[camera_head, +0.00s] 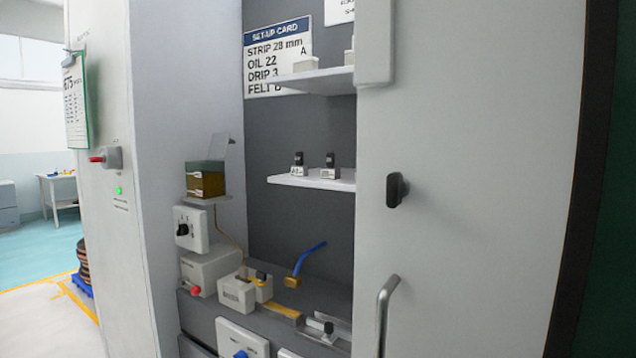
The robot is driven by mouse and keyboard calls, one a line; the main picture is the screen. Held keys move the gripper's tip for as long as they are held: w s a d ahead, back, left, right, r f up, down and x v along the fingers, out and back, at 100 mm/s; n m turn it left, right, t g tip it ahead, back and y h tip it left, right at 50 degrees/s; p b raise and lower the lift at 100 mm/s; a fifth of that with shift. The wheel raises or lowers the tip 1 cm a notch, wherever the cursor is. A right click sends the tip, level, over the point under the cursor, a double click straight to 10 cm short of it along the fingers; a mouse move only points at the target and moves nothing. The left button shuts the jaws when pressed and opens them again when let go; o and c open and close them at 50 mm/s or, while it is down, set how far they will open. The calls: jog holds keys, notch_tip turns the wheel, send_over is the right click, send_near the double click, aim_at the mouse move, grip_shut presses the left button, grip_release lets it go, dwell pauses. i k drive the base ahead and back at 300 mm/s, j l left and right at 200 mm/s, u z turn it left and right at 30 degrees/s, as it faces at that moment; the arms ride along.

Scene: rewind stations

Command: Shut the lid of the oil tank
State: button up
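The oil tank (206,182) is a small box with amber-brown contents and a dark greenish upper part. It stands on a small bracket (208,201) on the left inner wall of the station. Its lid (219,146) looks like a thin, see-through grey panel standing up and tilted above the tank, so the lid is open. My gripper is not in view, and nothing touches the tank or lid.
A large pale door (470,120) with a black knob and metal handle (385,310) fills the right side. Shelves (315,180) hold small blocks. Below the tank are a dial box (190,230), a blue-handled brass tool (305,265) and other fittings. Floor shows at far left.

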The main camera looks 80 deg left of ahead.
aim_at(219, 146)
jog(key=k+u, duration=0.15)
jog(key=u, duration=0.2)
jog(key=k+u, duration=0.1)
jog(key=u, duration=0.25)
jog(key=k+j+u, duration=0.1)
jog(key=u, duration=0.7)
jog(key=i+u, duration=0.15)
jog(key=u, duration=0.3)
jog(key=j+u, duration=0.1)
jog(key=u, duration=0.4)
jog(key=i+u, duration=0.1)
jog(key=u, duration=0.35)
jog(key=i+l+u, duration=0.1)
jog(key=i+l, duration=0.4)
jog(key=i+j+z, duration=0.35)
jog(key=i+j, duration=0.2)
jog(key=i, duration=0.15)
